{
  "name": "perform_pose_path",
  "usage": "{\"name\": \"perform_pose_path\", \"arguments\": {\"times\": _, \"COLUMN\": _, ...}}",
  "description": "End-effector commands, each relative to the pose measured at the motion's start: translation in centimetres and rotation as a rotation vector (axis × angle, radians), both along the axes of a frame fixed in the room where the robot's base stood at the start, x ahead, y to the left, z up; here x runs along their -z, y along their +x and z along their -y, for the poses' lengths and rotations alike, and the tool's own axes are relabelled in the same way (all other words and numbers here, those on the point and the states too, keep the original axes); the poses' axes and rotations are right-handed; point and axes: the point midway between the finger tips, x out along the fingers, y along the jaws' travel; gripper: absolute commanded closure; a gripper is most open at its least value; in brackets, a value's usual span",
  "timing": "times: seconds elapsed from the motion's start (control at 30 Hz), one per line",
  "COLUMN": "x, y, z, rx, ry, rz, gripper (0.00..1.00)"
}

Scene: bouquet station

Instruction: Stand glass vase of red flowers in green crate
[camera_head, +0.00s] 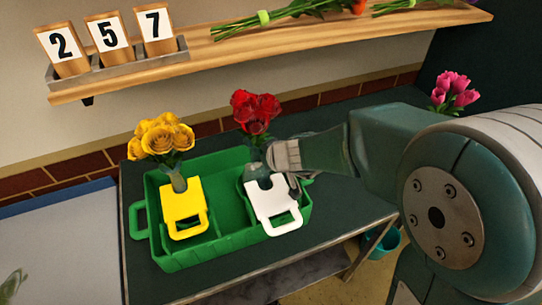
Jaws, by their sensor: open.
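The green crate (222,211) stands on the dark table. A glass vase (255,172) of red flowers (256,110) stands upright in the right part of the crate, behind a white tag-shaped piece (275,207). Yellow flowers (162,138) in a vase stand in the left part, behind a yellow piece (183,209). My gripper (281,165) is open at the right side of the red-flower vase. Its far finger is hard to make out, and I cannot tell whether it touches the glass.
Pink flowers (455,92) stand at the back right, beyond my arm. A wooden shelf (225,55) above holds number cards (108,38) and lying stems. A teal bucket (385,243) is below the table's right side. The table is bare in front of the crate.

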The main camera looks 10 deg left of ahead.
Motion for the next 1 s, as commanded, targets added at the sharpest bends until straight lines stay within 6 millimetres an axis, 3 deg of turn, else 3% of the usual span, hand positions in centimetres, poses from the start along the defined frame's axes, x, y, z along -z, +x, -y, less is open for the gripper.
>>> {"name": "perform_pose_path", "arguments": {"times": 0.53, "x": -6.4, "y": -3.8, "z": 4.9, "rx": 0.000, "ry": 0.001, "rz": 0.006, "gripper": 0.19}}
{"name": "perform_pose_path", "arguments": {"times": 1.0, "x": -7.5, "y": -4.7, "z": 5.9, "rx": 0.003, "ry": 0.000, "rz": 0.000, "gripper": 0.19}}
